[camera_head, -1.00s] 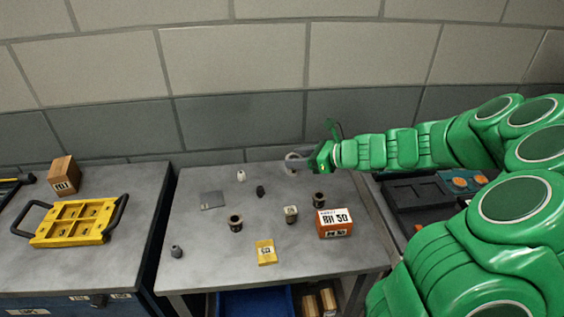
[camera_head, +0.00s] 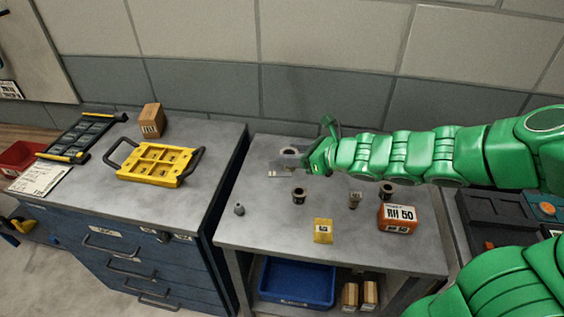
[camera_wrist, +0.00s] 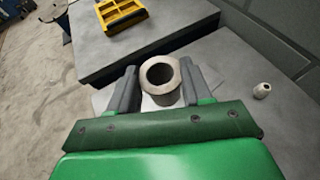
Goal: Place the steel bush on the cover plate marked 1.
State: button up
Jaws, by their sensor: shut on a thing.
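The steel bush (camera_wrist: 160,78), a thick grey ring with an open bore, is held between the two fingers of my gripper (camera_wrist: 152,90) in the wrist view. In the head view my gripper (camera_head: 289,159) is above the back left of the grey table, with the bush (camera_head: 288,150) partly hidden by the fingers. A flat grey plate (camera_head: 277,171) lies beneath or just in front of the fingers, largely covered; a pale edge of it (camera_wrist: 150,104) shows below the bush in the wrist view. I cannot read a number on it, nor tell the gap between bush and plate.
A yellow tray (camera_head: 155,165) lies on the blue cabinet to the left.

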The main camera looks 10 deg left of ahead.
jog(key=w+a+f, duration=0.1)
jog(key=w+f, duration=0.1)
jog(key=w, duration=0.1)
jog(key=w+a+f, duration=0.2)
jog(key=w+f, duration=0.1)
jog(key=w, duration=0.1)
jog(key=w+a+f, duration=0.1)
jog(key=w+f, duration=0.2)
jog(key=w, duration=0.1)
jog(key=shift+a+f, duration=0.1)
jog(key=shift+a, duration=0.1)
jog(key=shift+w+a+f, duration=0.15)
jog(key=shift+w+f, duration=0.15)
jog(key=shift+f, duration=0.2)
jog(key=shift+w+a+f, duration=0.1)
jog(key=shift+w+f, duration=0.05)
jog(key=shift+f, duration=1.5)
jog(key=shift+f, duration=0.15)
jog(key=o, duration=1.3)
jog(key=shift+c, duration=0.2)
